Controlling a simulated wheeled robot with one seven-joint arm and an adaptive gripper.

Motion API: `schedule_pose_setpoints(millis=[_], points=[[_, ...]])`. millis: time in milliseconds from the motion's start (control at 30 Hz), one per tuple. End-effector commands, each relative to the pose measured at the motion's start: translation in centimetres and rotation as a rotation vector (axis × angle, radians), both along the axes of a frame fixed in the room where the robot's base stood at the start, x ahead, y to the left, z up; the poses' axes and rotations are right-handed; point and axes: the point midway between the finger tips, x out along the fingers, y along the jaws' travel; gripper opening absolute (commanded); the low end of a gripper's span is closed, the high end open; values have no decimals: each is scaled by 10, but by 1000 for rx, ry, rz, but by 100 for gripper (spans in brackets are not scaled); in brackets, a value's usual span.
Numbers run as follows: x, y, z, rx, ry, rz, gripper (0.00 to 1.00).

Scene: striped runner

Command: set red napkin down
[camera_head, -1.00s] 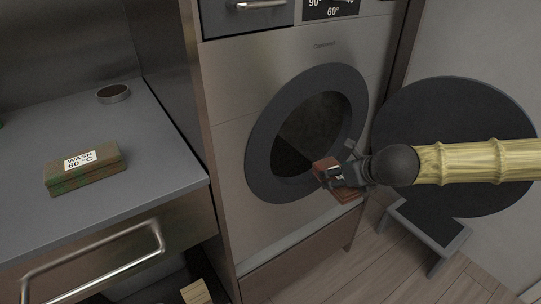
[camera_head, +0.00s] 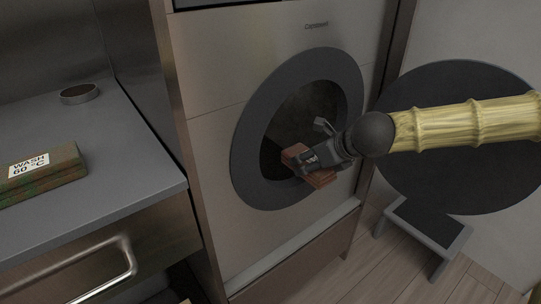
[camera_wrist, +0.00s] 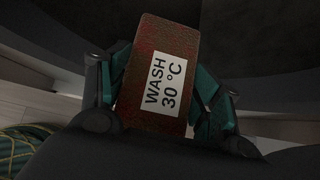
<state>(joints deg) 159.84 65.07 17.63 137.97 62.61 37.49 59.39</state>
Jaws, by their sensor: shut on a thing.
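The red napkin (camera_head: 320,177) is a flat, folded reddish-brown block. In the wrist view the napkin (camera_wrist: 157,55) carries a white label reading "WASH 30 °C". My gripper (camera_head: 312,160) is shut on it, with one finger on each side of it in the wrist view (camera_wrist: 160,88). My gripper and the napkin are at the round opening of the washing machine (camera_head: 215,70), in front of its dark drum (camera_head: 283,125). I cannot tell how far the napkin reaches inside. The grey ring (camera_head: 247,135) surrounds the opening.
The round door (camera_head: 465,130) stands open at right, behind my arm. A grey step stool (camera_head: 425,232) is on the floor below it. The left counter (camera_head: 120,150) holds a folded green-brown cloth (camera_head: 45,172) labelled "WASH 60 °C" and a small round dish (camera_head: 80,93).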

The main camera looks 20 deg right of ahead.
Motion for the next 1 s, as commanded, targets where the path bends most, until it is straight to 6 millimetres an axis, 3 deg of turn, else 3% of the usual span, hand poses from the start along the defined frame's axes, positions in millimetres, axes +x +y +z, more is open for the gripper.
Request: schedule_pose_setpoints(millis=[1000], points=[[149, 55, -6, 1, 1, 1, 34]])
